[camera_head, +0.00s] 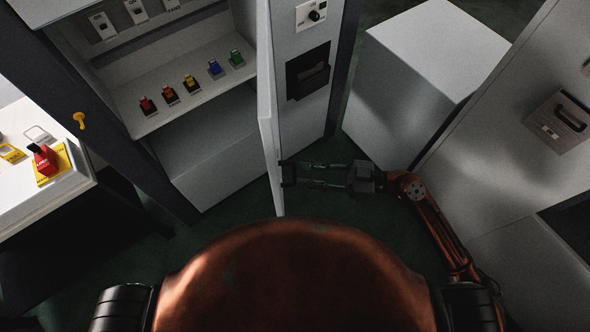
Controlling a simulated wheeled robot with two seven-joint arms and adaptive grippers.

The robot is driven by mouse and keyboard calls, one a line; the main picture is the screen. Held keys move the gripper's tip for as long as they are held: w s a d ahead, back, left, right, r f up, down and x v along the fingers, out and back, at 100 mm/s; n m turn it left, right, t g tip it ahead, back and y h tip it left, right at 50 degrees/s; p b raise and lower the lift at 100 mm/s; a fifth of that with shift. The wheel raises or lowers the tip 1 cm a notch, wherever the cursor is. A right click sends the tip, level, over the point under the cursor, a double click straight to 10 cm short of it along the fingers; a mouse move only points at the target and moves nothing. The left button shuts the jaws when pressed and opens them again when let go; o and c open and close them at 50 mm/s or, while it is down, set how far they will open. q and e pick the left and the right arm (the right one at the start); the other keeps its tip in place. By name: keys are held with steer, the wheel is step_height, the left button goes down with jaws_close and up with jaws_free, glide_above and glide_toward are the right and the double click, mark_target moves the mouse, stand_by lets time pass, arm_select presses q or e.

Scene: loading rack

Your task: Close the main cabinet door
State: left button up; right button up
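The main cabinet (205,150) stands at the upper left with its interior exposed. Its door (268,140) stands open, seen nearly edge-on as a pale, narrow panel to the right of the opening. My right gripper (288,174) comes in from the right, with its fingers apart and pointing left. Its fingertips are beside the lower part of the door on its right side; I cannot tell whether they touch it. No object shows between the fingers. My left gripper is not in view.
Several coloured switches (190,81) sit on a shelf inside the cabinet. A panel right of the door has a dial (311,14) and a black recessed handle (308,71). A white box (425,60) stands at upper right. A white table (70,190) with a red switch is at left.

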mark_target(294, 172)
steer(key=shift+w+a+p, duration=0.15)
steer(key=shift+a+p, duration=0.1)
steer(key=shift+a, duration=0.8)
steer(key=shift+w+a+p, duration=0.15)
steer(key=shift+a+p, duration=0.1)
steer(key=shift+a, duration=0.75)
steer(key=shift+c, duration=0.3)
jaws_close()
steer(key=shift+d, duration=0.1)
